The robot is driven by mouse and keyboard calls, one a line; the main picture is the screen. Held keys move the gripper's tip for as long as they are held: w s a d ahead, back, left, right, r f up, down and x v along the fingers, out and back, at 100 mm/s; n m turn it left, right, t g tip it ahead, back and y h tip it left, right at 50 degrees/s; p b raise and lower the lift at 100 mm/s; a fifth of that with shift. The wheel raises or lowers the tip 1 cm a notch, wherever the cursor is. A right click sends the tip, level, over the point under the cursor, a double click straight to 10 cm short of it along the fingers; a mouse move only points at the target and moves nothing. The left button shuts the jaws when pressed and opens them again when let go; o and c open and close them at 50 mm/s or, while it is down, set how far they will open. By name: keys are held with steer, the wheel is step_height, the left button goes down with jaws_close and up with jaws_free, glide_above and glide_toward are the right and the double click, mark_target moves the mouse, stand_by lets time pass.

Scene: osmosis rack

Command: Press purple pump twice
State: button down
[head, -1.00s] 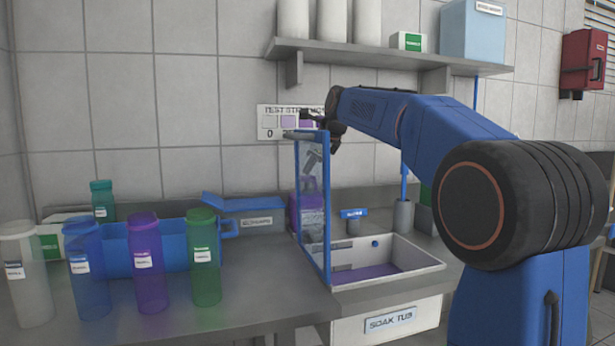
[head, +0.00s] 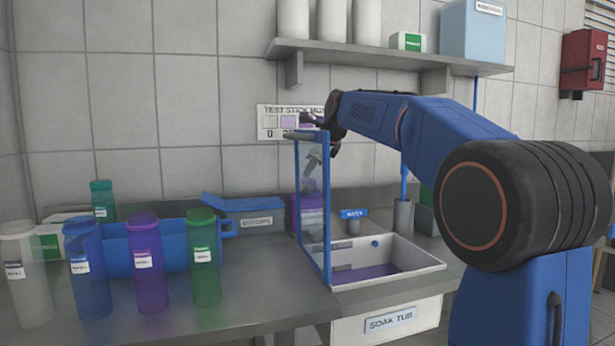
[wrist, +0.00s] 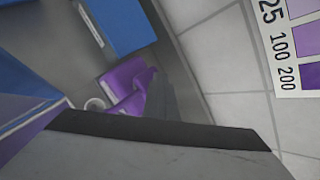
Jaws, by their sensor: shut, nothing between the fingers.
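The purple pump (wrist: 128,88) shows in the wrist view as a purple bottle with a purple head, partly cut off by the dark edge of my gripper. In the head view, the purple pump (head: 308,212) stands behind the clear blue-framed panel. My gripper (head: 311,180) is shut and empty, seen through that panel, pointing down above the pump. I cannot tell whether the fingertips touch the pump head. In the wrist view, the fingertips are not clearly seen.
The soak tub (head: 425,262) with purple liquid lies right of the panel (head: 327,205). Several coloured bottles, one purple (head: 148,270), stand at the front left. A blue bin (head: 165,247) is behind them. A shelf (head: 390,55) and test strip chart (head: 268,122) are on the wall.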

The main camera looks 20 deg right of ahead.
stand_by(0.4)
steer(key=shift+r, duration=1.25)
steer(key=shift+r, duration=2.55)
steer(key=shift+s, duration=0.1)
